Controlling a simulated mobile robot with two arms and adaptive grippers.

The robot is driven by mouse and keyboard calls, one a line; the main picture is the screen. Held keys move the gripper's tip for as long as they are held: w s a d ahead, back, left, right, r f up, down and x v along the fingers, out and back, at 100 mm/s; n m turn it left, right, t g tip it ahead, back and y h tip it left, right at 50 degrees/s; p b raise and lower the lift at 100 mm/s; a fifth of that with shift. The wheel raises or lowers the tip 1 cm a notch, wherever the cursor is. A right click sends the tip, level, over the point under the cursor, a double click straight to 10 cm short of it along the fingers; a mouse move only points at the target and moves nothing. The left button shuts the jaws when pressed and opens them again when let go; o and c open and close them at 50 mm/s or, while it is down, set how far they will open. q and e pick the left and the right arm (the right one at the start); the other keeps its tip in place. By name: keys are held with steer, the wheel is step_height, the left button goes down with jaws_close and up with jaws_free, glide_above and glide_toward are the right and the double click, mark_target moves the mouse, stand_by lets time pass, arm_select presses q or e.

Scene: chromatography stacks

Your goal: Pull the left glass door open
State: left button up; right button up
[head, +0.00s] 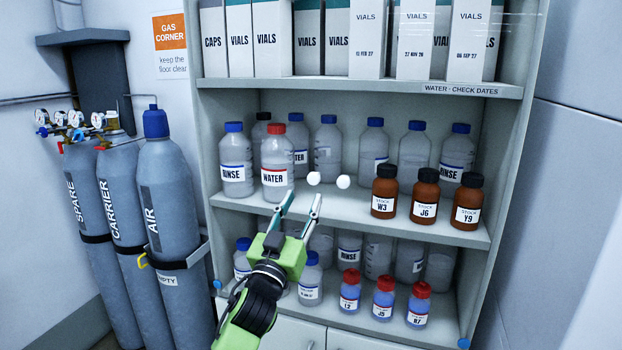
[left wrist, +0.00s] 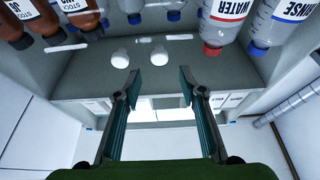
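Two round white knobs sit side by side in front of the middle shelf, the left knob (head: 314,178) and the right knob (head: 343,181). They seem to float, as the clear glass doors barely show; both appear closed. My left gripper (head: 301,202) is open and empty, its fingertips just below the left knob. The left wrist view is upside down: the left knob (left wrist: 159,55) lies ahead of the gap between my open fingers (left wrist: 158,84), and the right knob (left wrist: 120,58) lies outside it. I see no finger touching a knob. My right gripper is not in view.
Behind the glass stand a red-capped WATER bottle (head: 276,165), a RINSE bottle (head: 235,165) and brown stock bottles (head: 424,196). Grey gas cylinders (head: 168,220) stand left of the cabinet (head: 365,205). Pale wall panels (head: 570,150) lie to its right.

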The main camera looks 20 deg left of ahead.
mark_target(313, 179)
arm_select(q)
steer(key=p+x, duration=0.1)
steer(key=x, duration=0.5)
steer(key=shift+w+r, duration=0.1)
steer(key=shift+w, duration=0.25)
jaws_close()
